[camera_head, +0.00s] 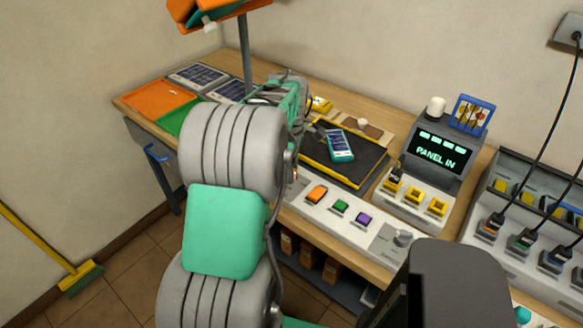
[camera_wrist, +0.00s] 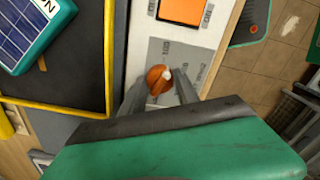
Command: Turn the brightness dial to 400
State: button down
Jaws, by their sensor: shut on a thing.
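In the wrist view an orange dial (camera_wrist: 156,80) with a white mark on it stands on a grey plate (camera_wrist: 202,52) at the end of the white control strip. Small labels around it are too blurred to read. My gripper (camera_wrist: 160,86) has one finger on each side of the dial and is shut on it. In the head view my arm hides nearly all of this dial and my fingers.
Orange (camera_head: 317,194), green (camera_head: 341,206) and purple (camera_head: 363,218) buttons line the strip. Behind it, a phone-sized teal panel (camera_head: 340,146) lies on a dark, yellow-edged mat (camera_head: 364,168). A display unit (camera_head: 437,154) reading "PANEL IN" and a charger rack (camera_head: 515,190) stand right.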

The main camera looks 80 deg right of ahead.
jog(key=m, duration=0.4)
jog(key=shift+m, duration=0.3)
jog(key=m, duration=0.3)
jog(key=shift+m, duration=0.4)
jog(key=m, duration=0.4)
jog(key=shift+p, duration=0.35)
jog(key=m, duration=0.8)
jog(key=shift+m, duration=0.3)
jog(key=m, duration=0.3)
jog(key=shift+m, duration=0.4)
jog(key=m, duration=0.3)
jog(key=shift+d, duration=0.1)
jog(key=shift+m, duration=2)
